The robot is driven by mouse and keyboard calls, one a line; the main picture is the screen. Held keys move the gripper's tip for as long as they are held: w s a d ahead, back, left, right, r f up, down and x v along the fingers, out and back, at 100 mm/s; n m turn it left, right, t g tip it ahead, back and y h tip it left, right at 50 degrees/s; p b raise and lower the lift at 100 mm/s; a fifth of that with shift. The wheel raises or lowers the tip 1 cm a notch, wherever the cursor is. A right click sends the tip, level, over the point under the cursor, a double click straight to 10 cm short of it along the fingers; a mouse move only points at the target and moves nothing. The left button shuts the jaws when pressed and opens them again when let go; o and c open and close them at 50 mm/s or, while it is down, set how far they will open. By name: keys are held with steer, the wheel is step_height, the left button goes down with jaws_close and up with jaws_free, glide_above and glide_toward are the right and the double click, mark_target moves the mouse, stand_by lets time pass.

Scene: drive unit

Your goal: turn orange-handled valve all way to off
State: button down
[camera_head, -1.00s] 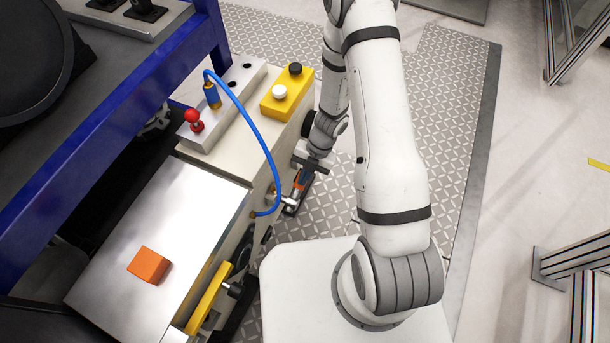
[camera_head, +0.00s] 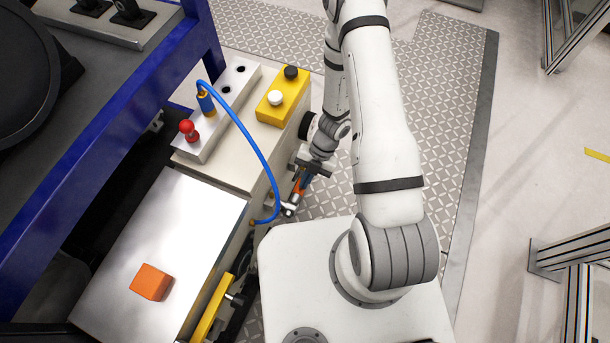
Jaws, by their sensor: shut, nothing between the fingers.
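The valve's orange handle (camera_head: 298,187) shows at the side of the beige cabinet, above its metal valve body (camera_head: 289,208). My gripper (camera_head: 305,180) is at the handle, at the end of my white arm. Its fingers are shut with nothing between them. The fingers partly cover the handle, and I cannot tell whether they touch it. The handle appears tilted, slanting up and to the right from the valve body.
A blue hose (camera_head: 262,150) arches from the grey socket block (camera_head: 218,110) down to the cabinet side near the valve. A yellow button box (camera_head: 283,97), a red knob (camera_head: 188,130), an orange cube (camera_head: 151,282) and a yellow handle (camera_head: 212,310) are nearby. Patterned floor lies right.

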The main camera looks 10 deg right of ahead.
steer(key=shift+w+f, duration=0.15)
steer(key=shift+d+r+p, duration=0.1)
steer(key=shift+r+p, duration=0.3)
steer(key=shift+p, duration=0.05)
steer(key=p+v, duration=0.5)
steer(key=v, duration=0.7)
steer(key=shift+d+p, duration=0.3)
steer(key=shift+d, duration=0.1)
steer(key=shift+r, duration=0.15)
